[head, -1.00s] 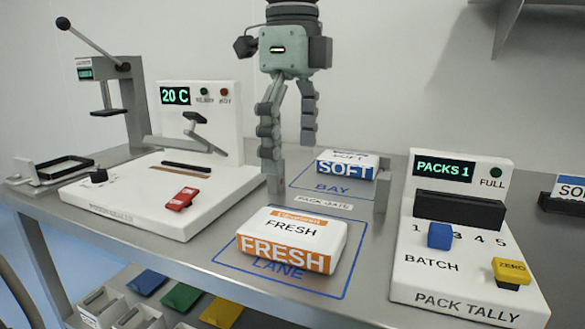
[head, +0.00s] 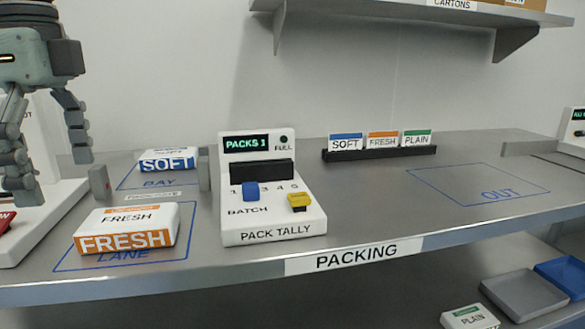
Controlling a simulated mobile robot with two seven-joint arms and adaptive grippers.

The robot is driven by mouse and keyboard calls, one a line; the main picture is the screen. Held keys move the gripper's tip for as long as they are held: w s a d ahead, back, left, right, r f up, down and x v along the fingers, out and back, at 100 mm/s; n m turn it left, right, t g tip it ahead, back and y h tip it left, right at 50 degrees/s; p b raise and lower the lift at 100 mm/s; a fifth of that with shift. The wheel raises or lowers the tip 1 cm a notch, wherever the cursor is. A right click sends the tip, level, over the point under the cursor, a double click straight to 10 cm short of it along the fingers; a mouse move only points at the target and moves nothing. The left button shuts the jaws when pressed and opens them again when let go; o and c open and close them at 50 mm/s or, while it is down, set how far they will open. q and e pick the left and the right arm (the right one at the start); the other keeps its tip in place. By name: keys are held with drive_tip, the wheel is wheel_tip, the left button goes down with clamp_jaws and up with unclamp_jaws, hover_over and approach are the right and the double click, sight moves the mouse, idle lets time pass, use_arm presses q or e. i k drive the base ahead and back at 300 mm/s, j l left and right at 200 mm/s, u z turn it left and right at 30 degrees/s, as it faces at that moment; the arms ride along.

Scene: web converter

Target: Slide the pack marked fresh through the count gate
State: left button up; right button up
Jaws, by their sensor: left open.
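The white pack marked FRESH (head: 128,230), with orange bands, lies flat in the blue LANE outline (head: 72,262) on the near side of the gate. The count gate shows as two grey posts, a left one (head: 99,182) and a right one (head: 204,173), with a PACK GATE label between them. The pack marked SOFT (head: 168,160) lies beyond it in the BAY outline (head: 128,180). My left gripper (head: 54,180) is open and empty, fingers pointing down, left of the left post and apart from the FRESH pack. My right gripper is out of view.
The PACK TALLY unit (head: 270,225) stands right of the gate and reads PACKS 1. A black rack (head: 380,154) holds SOFT, FRESH and PLAIN cards. The OUT outline (head: 480,187) is empty. A shelf (head: 420,14) hangs above.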

sight(150, 225)
drive_tip(key=k, duration=1.15)
